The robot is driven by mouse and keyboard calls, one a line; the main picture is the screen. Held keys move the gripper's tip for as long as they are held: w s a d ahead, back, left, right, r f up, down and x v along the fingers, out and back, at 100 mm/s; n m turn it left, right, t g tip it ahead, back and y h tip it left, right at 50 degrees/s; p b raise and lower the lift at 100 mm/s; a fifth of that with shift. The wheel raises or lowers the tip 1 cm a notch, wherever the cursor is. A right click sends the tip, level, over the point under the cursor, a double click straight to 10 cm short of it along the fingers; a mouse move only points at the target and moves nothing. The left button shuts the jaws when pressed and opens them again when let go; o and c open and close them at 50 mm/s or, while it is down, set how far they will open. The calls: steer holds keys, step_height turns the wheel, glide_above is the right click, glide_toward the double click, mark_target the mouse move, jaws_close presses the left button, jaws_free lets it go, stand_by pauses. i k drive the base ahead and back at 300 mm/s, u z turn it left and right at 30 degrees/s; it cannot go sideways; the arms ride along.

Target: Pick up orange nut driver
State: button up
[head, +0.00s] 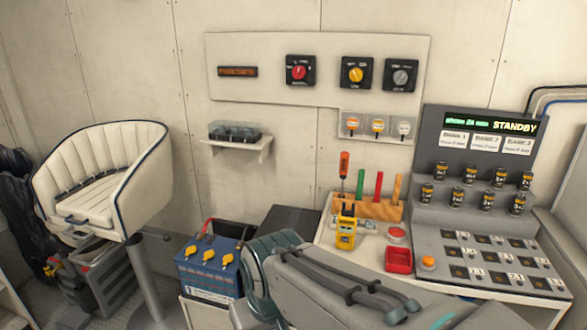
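The orange nut driver (344,165) stands upright in the wooden tool rack (379,210) on the bench, at its left end. Its orange handle points up and its thin dark shaft goes down toward the rack. A green-handled tool (377,187), a red-handled one (361,182) and an orange-tan one (397,189) stand to its right in the same rack. My arm crosses the lower middle of the head view, in front of and below the rack. My gripper is not visible, so its state is hidden.
A yellow meter (346,231) stands in front of the rack's left end. A red tray (399,260), a red button (397,234) and a grey console (475,200) are to the right. A blue battery (208,267) sits at lower left. A white seat (105,180) is farther left.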

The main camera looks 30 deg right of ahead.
mark_target(344, 159)
steer(key=z, duration=0.6)
steer(key=i, duration=1.2)
steer(key=z, duration=0.85)
